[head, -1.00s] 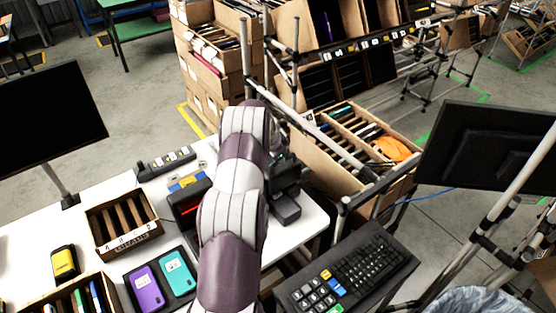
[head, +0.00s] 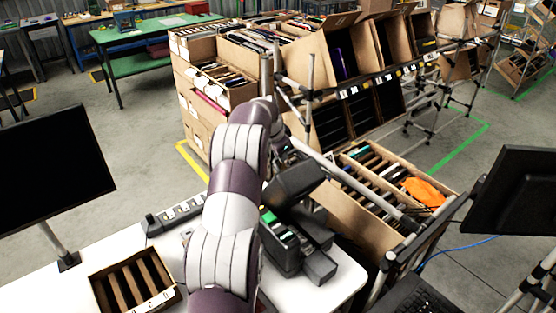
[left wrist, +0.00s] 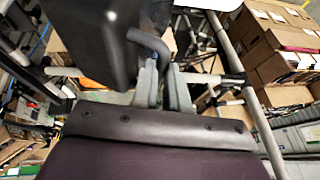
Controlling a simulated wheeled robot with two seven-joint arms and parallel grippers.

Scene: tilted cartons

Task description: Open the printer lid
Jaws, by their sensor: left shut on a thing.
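The dark printer (head: 285,250) stands at the right end of the white table. Its lid (head: 297,180) is raised, and a green part shows inside the body. In the left wrist view, a large dark panel, which looks like the lid (left wrist: 95,40), fills the upper left, with a bent dark handle (left wrist: 150,43) at its side. My left gripper (left wrist: 163,72) is shut on this handle. In the head view my left arm reaches over the table, and its gripper is mostly hidden behind the wrist and lid. My right gripper is not in view.
A brown divided box (head: 133,282) and a grey strip device (head: 180,214) are on the table left of my arm. A monitor (head: 55,160) stands at the left. A metal-pipe rack and a carton (head: 350,212) of files stand close right of the printer.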

